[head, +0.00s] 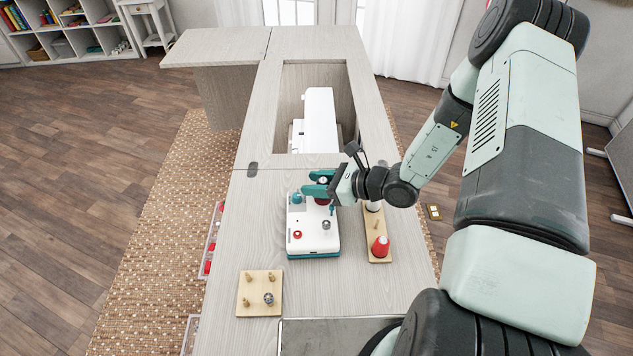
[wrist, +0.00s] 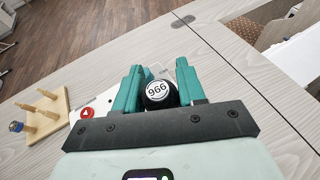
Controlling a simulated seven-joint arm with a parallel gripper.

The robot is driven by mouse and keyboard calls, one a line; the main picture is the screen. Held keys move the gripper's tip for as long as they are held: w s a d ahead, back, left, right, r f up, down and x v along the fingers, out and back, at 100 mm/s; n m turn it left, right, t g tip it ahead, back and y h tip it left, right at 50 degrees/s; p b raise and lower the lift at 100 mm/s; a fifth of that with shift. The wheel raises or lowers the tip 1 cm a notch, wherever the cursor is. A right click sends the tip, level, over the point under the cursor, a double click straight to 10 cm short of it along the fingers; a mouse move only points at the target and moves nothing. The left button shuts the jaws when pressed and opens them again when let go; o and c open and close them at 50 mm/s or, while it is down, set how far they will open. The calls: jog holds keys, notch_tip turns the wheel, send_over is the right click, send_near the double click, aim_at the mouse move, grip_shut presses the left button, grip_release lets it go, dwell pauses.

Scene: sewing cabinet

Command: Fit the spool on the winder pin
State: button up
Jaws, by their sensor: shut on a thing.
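My gripper (head: 316,184) is over the far part of the white and teal winder (head: 312,245). Its teal fingers stand on either side of a spool (head: 323,181) and are shut on it. In the wrist view, the spool (wrist: 158,92) shows a dark round end with a white label reading 966, between the fingers. Something dark red shows just under the fingers in the head view. The winder has a red button (head: 297,235), a grey metal knob (head: 326,225) and a teal knob (head: 297,198). I cannot make out the winder pin or whether the spool touches it.
A wooden peg block (head: 247,306) with a metal bobbin (head: 268,298) lies near left. A wooden rack (head: 377,224) to the right holds a red cone (head: 380,247) and a white spool (head: 373,206). A white sewing machine (head: 320,120) sits in the cabinet recess beyond.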

jog(key=shift+f, duration=0.9)
dwell(1.1)
jog(key=o, duration=1.1)
jog(key=v, duration=1.1)
